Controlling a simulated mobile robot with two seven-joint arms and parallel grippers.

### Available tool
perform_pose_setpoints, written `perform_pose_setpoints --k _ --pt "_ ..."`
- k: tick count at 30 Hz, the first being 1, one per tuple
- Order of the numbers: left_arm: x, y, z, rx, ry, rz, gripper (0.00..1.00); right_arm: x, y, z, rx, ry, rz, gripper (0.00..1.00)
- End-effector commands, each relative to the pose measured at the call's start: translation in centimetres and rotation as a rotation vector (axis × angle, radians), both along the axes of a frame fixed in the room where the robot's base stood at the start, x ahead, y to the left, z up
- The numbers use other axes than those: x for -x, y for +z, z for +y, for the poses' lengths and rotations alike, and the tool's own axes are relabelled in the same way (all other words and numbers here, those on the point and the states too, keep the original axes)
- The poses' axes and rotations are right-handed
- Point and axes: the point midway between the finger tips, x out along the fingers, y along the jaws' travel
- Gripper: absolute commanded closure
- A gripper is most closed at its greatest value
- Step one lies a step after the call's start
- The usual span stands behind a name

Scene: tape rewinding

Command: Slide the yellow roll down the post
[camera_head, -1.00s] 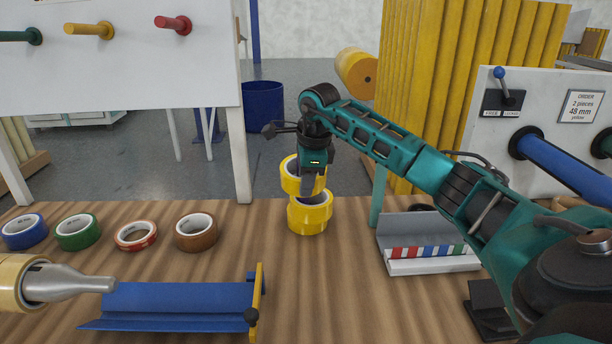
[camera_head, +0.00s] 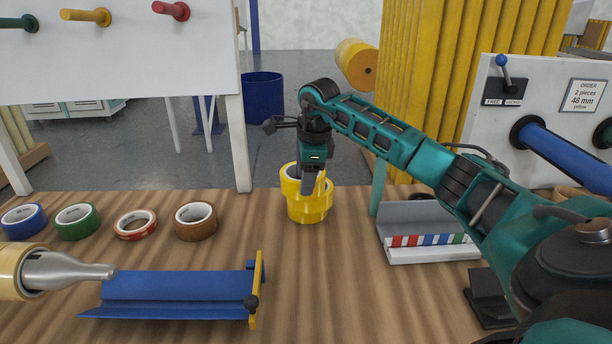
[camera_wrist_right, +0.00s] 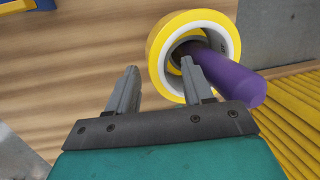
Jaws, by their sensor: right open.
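Two yellow rolls are stacked on the table in the head view, an upper yellow roll (camera_head: 289,186) directly on a lower yellow roll (camera_head: 309,214). My right gripper (camera_head: 312,188) points down at the stack from above. In the right wrist view my right gripper (camera_wrist_right: 160,68) is open. A yellow roll (camera_wrist_right: 168,38) is around a purple post (camera_wrist_right: 230,80), which runs through its white core. One finger overlaps the core opening and the other is outside the roll. I cannot tell whether either touches. In the head view the gripper hides the post. My left gripper is not in view.
Blue, green, red and brown tape rolls (camera_head: 196,222) lie to the left. A blue tray (camera_head: 180,290) with a yellow end (camera_head: 257,285) is in front. A white tray (camera_head: 430,253) with coloured stripes stands right of the stack, beneath my right arm.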

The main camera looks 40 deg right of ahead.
Motion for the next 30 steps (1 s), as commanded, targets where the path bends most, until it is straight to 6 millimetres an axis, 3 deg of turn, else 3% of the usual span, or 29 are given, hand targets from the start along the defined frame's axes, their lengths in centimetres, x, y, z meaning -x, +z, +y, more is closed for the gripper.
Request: perform_pose_setpoints --k 8,11,21,30 --pt "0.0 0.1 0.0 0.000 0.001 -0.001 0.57 0.1 0.6 0.0 0.000 0.000 0.000 0.49" --pt "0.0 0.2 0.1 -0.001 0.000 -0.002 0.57 0.3 2.0 0.0 0.000 0.000 -0.003 0.49" --pt "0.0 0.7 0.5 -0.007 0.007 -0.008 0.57 2.0 9.3 0.2 0.002 0.000 -0.004 0.49" --pt "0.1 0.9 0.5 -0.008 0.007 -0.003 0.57 2.7 12.5 0.3 0.001 0.000 -0.001 0.49"
